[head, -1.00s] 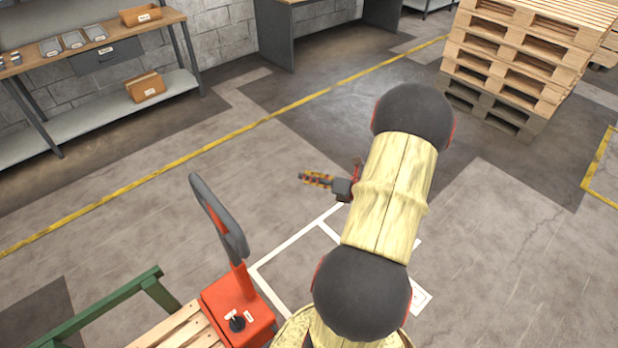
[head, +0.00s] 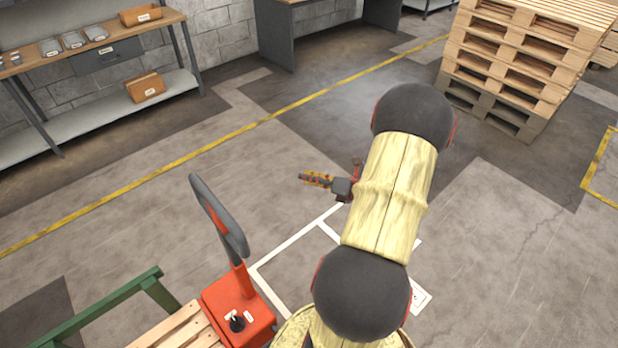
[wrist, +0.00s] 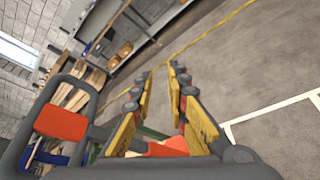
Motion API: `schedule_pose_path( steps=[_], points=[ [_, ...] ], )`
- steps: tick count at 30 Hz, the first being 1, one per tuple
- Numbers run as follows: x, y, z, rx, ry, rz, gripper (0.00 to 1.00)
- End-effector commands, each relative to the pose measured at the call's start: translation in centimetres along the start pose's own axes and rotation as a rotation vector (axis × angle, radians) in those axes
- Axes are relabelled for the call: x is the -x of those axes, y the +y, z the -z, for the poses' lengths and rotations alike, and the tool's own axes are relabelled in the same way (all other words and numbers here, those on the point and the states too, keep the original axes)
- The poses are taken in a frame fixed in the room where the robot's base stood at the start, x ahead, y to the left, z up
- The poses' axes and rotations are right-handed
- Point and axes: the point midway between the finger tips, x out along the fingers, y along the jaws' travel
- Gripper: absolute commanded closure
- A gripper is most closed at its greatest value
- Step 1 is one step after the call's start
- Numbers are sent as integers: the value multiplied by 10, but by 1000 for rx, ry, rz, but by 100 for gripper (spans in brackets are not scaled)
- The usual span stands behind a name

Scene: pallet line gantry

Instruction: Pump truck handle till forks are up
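The red pump truck (head: 237,310) stands at the lower left of the head view. Its dark loop handle (head: 213,212) rises from the body on a red stem and leans up and left. In the wrist view the handle (wrist: 47,87) is large at the left, with a red part on it. My gripper (head: 302,178) is to the right of the handle in the head view, pointing left, apart from it. In the wrist view its yellow fingers (wrist: 161,72) are spread with nothing between them. The forks are hidden, so their height cannot be seen.
A wooden pallet (head: 178,330) and green frame (head: 105,305) lie beside the truck. A shelf bench (head: 90,125) stands at the back left and a desk (head: 276,38) at the back. A pallet stack (head: 515,60) stands at the back right. The middle floor is clear.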

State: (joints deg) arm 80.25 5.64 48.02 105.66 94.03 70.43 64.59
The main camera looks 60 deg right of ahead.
Motion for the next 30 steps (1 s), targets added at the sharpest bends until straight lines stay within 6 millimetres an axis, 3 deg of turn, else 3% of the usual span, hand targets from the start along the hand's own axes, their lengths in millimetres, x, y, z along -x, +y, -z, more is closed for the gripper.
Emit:
schedule_pose_path(
  steps=[11,20,25,30],
  points=[
    [0,0,0,0,0,0,61],
    [1,0,0,0,0,0,61],
    [15,-1,-2,0,-3,3,61],
    [47,-1,-1,0,-4,4,61]
  ],
)
